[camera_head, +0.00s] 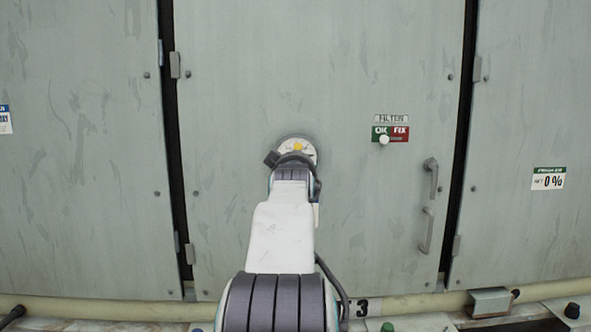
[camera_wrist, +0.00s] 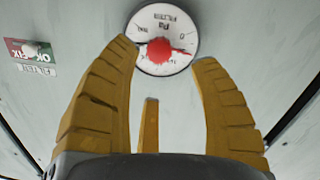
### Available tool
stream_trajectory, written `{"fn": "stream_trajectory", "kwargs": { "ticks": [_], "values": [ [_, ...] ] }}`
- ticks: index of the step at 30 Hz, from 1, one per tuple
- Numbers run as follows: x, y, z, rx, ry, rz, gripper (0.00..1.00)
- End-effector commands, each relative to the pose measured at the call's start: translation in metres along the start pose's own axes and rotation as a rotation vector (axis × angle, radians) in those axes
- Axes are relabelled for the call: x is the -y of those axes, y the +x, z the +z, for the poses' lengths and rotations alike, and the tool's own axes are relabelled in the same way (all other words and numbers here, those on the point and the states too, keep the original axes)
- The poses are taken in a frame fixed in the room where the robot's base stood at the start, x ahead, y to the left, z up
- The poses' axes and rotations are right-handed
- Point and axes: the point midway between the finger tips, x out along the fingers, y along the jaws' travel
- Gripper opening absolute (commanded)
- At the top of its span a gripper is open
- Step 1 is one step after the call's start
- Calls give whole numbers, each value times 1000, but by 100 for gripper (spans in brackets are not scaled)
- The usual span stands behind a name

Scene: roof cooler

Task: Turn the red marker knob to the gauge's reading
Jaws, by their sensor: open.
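A round white pressure gauge (camera_wrist: 163,14), marked "Pa" and "FILTER", is on the door and appears upside down in the wrist view. The red marker knob (camera_wrist: 160,51) is at its middle. A thin dark needle line shows left of the knob, and a small red tip to its right; the exact reading is too small to tell. My gripper (camera_wrist: 166,54) is open, its yellow fingers spread on both sides of the knob, with a third finger below. I cannot tell whether they touch it. In the head view my arm hides most of the gauge (camera_head: 297,138).
A filter OK/FIX sign (camera_head: 390,133) with a white slider knob is right of the gauge. Door handles (camera_head: 430,180) stick out farther right. A pipe (camera_head: 130,312) runs along the bottom.

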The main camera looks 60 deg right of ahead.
Motion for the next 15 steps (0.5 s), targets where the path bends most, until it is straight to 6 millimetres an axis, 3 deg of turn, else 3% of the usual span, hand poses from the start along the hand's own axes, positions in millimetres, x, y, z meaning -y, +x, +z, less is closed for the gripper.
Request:
{"fn": "stream_trajectory", "kwargs": {
  "ticks": [6, 15],
  "values": [
    [0, -27, 0, -1, 0, 1, 56],
    [0, -43, 0, 0, 0, 0, 56]
  ]
}}
